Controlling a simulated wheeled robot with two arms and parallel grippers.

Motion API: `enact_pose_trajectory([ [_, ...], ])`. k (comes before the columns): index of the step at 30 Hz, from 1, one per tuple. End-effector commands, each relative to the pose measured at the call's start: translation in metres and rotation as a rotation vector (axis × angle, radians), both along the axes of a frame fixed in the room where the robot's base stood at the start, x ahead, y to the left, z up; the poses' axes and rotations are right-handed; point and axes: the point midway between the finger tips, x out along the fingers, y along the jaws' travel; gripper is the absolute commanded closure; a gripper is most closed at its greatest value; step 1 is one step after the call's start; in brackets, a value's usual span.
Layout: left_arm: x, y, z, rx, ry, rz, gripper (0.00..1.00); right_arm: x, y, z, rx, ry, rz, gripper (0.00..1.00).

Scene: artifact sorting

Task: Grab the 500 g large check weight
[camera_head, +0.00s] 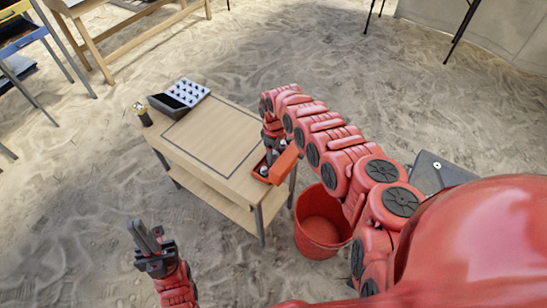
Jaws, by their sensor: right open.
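A small open red case (259,173) sits at the right front corner of the wooden table, with its orange-red lid (284,165) raised. Small silvery pieces show inside it; they look like weights, but I cannot tell which is the 500 g large one. My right gripper (270,154) points down at the case from above, open. Its fingertips are small and partly hidden by the arm and lid, so contact with a weight cannot be made out. My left gripper (146,237) is raised over the sand, left of and in front of the table, away from the case.
The wooden table (215,138) has a bare outlined middle. A dark tray with white round pieces (186,94) and a black-and-gold cylinder (142,114) stand at its far left. A red bucket (322,218) stands on the sand to the right, near a dark grey case (432,172).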

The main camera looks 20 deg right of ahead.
Motion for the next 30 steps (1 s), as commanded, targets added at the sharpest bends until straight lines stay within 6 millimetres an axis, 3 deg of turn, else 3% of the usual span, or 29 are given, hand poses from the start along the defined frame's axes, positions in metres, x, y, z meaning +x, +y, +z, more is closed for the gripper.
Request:
enact_pose_trajectory([
  [2, -0.0001, 0.0000, 0.0001, 0.000, 0.000, 0.000, 1.00, 0.0001, 0.0000, 0.0002, 0.000, 0.000, 0.000, 0.33],
  [13, 0.0000, 0.0000, 0.0001, 0.000, 0.000, 0.000, 1.00, 0.0003, 0.0002, 0.0003, 0.001, -0.001, -0.001, 1.00],
  [30, 0.0000, 0.0000, 0.0008, 0.000, 0.000, 0.000, 1.00, 0.0012, 0.0003, 0.0042, 0.002, -0.003, 0.000, 1.00],
])
